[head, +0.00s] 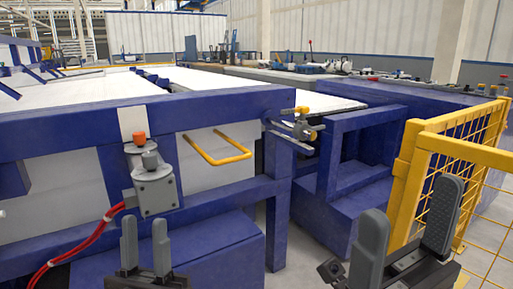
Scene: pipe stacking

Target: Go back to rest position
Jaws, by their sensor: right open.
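My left gripper (145,225) is at the bottom left of the head view, in front of the blue machine frame. Its two grey fingers point up with a gap between them, and nothing is held. My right gripper (411,200) is at the bottom right, nearer to the camera, in front of the yellow guard fence. Its fingers stand wide apart and empty. No pipe can be made out in either gripper.
A blue machine frame (60,132) fills the left and middle, with a yellow handle (216,156) and a grey switch box (155,188) with red cables. A yellow mesh fence (404,190) stands at the right. Grey floor shows between.

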